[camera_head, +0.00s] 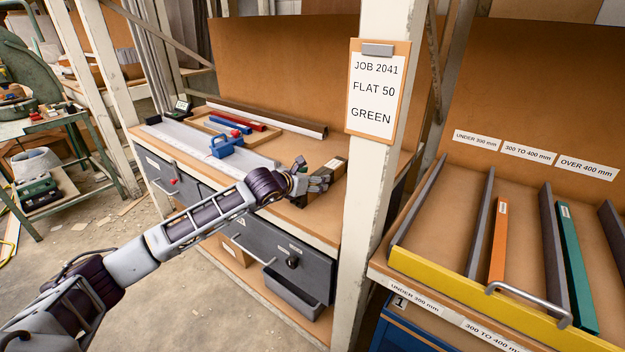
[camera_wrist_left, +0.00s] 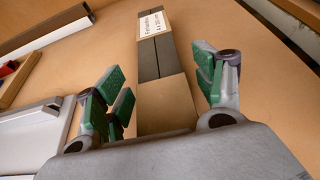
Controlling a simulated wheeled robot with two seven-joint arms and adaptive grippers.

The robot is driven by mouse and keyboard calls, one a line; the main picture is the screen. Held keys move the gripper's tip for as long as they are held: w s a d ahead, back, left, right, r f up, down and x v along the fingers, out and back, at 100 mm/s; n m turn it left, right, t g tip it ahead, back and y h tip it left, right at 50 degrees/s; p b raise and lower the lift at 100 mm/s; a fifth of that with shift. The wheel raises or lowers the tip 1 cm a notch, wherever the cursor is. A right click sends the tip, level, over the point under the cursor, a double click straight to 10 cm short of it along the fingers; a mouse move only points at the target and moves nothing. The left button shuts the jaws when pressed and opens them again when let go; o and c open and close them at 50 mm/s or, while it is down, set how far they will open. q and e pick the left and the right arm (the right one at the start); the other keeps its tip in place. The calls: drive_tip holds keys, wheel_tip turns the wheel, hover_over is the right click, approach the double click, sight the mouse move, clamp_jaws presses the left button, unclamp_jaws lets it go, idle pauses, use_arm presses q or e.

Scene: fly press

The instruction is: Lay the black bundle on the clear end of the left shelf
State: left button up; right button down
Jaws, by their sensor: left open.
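The black bundle (camera_head: 339,166) lies on the right end of the wooden left shelf (camera_head: 318,222). In the left wrist view the bundle (camera_wrist_left: 150,62) shows dark bars, a white label at its far end and a brown band on its near part. My left gripper (camera_head: 322,181) is open at the bundle. In the left wrist view its green-padded fingers stand on either side of the bundle, with gaps visible on both sides. The bundle's near end is hidden behind the gripper body. My right gripper is not in view.
A white upright post (camera_head: 372,190) with a job card (camera_head: 376,92) stands right of the bundle. The yellow-fronted rack (camera_head: 450,287) at right holds an orange and a green bar.

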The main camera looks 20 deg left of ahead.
use_arm(q)
drive_tip(key=shift+r, duration=0.15)
drive_tip(key=v, duration=1.2)
idle(0.8)
idle(0.4)
